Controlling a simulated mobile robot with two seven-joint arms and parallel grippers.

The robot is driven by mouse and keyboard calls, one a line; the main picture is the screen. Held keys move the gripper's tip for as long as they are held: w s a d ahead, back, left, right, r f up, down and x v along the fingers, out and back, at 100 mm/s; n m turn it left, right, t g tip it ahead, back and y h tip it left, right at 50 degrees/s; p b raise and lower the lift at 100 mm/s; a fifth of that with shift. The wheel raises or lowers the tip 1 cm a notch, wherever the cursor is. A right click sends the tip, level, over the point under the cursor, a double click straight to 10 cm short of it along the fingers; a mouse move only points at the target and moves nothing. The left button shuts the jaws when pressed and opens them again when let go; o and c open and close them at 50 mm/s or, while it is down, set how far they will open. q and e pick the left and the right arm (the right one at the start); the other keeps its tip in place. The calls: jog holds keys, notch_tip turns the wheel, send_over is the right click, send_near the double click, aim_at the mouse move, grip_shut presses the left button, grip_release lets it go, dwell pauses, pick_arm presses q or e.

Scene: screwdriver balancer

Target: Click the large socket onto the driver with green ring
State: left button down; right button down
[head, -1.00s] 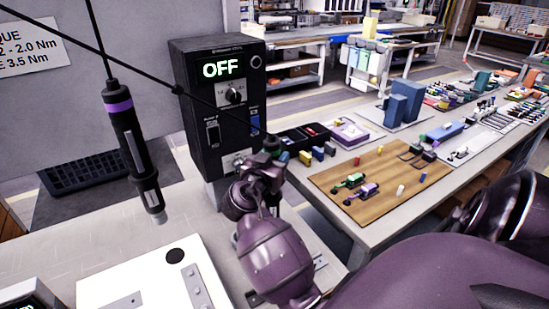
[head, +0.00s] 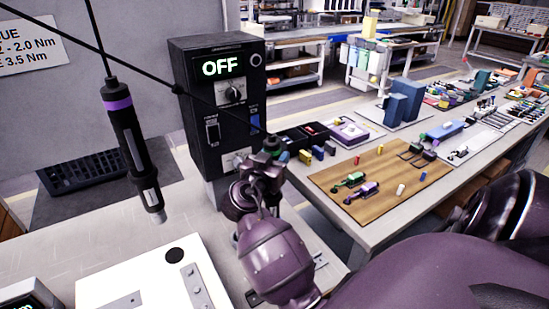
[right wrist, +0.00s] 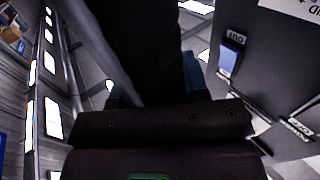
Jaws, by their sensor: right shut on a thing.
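I cannot make out the large socket in either view. My left gripper is not in view.
A driver with a purple ring (head: 130,150) hangs on a cable at the left. The black control box (head: 212,110) reads OFF. A white plate (head: 140,265) lies on the near bench. A side table holds a wooden board (head: 340,178) with small parts and several bins.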

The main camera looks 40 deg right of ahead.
aim_at(271, 138)
jog(key=shift+f, duration=0.15)
dwell(0.3)
jog(key=shift+r+p, duration=1.1)
jog(key=shift+r, duration=1.3)
jog(key=shift+r+p, duration=0.7)
jog(key=shift+r, duration=0.75)
jog(key=shift+f, duration=0.1)
